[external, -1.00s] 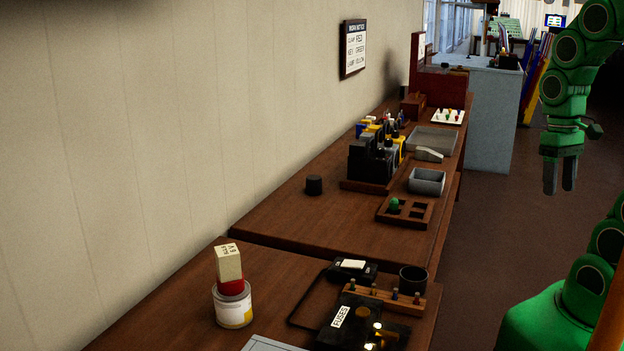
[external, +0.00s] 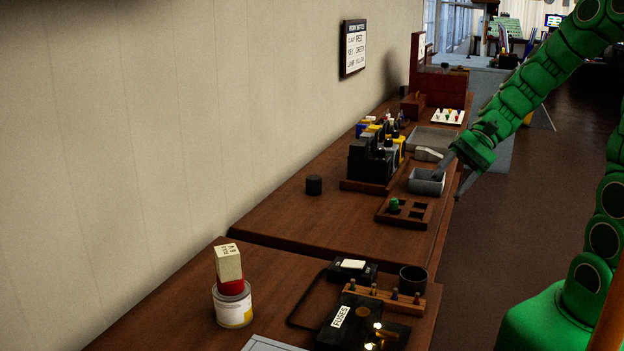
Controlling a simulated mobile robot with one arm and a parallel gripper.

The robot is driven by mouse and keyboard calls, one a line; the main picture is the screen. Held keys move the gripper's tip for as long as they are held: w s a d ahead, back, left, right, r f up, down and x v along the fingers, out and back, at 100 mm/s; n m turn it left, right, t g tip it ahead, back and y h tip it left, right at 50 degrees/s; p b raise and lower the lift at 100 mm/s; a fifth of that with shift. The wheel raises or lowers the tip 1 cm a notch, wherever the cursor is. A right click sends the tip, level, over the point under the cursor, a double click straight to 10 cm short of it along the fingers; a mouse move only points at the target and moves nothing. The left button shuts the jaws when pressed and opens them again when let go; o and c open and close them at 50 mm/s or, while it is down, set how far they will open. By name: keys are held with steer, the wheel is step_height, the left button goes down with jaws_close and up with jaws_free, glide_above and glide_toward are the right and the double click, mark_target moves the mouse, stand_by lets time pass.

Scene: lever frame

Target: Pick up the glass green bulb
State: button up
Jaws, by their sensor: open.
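A small green bulb-like thing (external: 394,205) sits in the left back compartment of a brown wooden tray (external: 381,217) on the bench. It is too small to tell whether it is glass. My gripper (external: 450,184) is open, with its fingers spread, beside the grey open box (external: 426,189) just behind the tray. It is to the right of and above the green bulb, apart from it. One finger overlaps the grey box in the picture, and I cannot tell whether they touch.
Black and yellow devices (external: 374,160) stand on the bench left of the grey box. A grey shallow tray (external: 432,139) and a white tray with coloured pieces (external: 447,117) lie farther back. A black knob (external: 314,185) stands left. A fuse board (external: 362,325) and paint can (external: 233,304) are nearer.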

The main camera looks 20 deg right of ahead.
steer(key=w+a+f+m+t+y, duration=0.1)
steer(key=w+m+t+y, duration=0.1)
steer(key=w+m, duration=0.3)
steer(key=m+t, duration=0.6)
steer(key=m, duration=0.6)
glide_toward(394, 199)
steer(key=x, duration=0.4)
steer(key=shift+s+a+r, duration=0.15)
steer(key=shift+a+r, duration=0.05)
steer(key=shift+a, duration=0.05)
steer(key=shift+w+d+f+m, duration=0.25)
steer(key=shift+f+m, duration=0.05)
steer(key=shift+f, duration=0.15)
steer(key=shift+x, duration=3.9)
steer(key=shift+c, duration=0.4)
steer(key=shift+s, duration=0.1)
steer(key=c, duration=1)
steer(key=shift+o, duration=0.2)
